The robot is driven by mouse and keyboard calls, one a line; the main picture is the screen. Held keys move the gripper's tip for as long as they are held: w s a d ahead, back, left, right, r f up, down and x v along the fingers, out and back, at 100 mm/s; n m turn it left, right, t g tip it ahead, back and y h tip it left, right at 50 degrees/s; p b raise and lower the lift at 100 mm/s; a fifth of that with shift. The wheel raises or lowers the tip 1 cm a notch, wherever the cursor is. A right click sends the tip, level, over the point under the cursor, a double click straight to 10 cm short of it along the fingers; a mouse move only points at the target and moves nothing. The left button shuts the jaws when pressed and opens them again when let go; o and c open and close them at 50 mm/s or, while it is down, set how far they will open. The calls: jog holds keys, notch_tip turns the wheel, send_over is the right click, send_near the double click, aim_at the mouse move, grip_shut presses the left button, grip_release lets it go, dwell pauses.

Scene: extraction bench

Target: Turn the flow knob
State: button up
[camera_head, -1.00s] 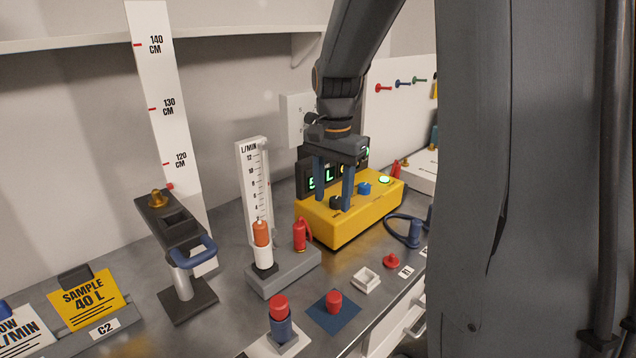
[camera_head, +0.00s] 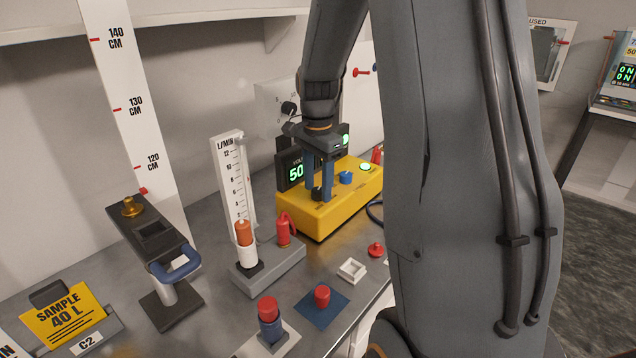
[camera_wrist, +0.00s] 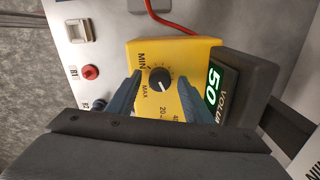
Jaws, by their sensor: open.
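A yellow box (camera_head: 350,203) stands on the bench with a black knob (camera_wrist: 160,78) on its top. In the wrist view the knob has a white pointer line, MIN and MAX marks and numbers around it. My gripper (camera_head: 318,190) points down over the box, with its blue fingers apart on either side of this knob. In the wrist view a gap shows between each finger and the knob. A dark display (camera_head: 294,172) reading 50 in green stands behind the box. In the head view the fingers partly hide the knob.
A blue knob (camera_head: 345,177) and a green-lit button (camera_head: 367,167) sit on the same box. A wall box (camera_head: 268,98) with another black knob (camera_head: 288,107) is behind. A flow tube (camera_head: 232,180) and red extinguisher-shaped piece (camera_head: 284,230) stand close on the left.

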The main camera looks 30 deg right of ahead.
jog(key=c, duration=1.1)
jog(key=shift+o, duration=0.2)
jog(key=shift+n, duration=0.3)
jog(key=n+p, duration=0.1)
jog(key=n, duration=0.1)
jog(key=shift+n, duration=0.4)
jog(key=n+p, duration=0.1)
jog(key=n, duration=0.2)
jog(key=shift+n, duration=0.4)
jog(key=n+p, duration=0.1)
jog(key=n, duration=0.2)
jog(key=shift+d, duration=0.1)
jog(key=shift+n+p, duration=0.65)
jog(key=shift+n, duration=1.55)
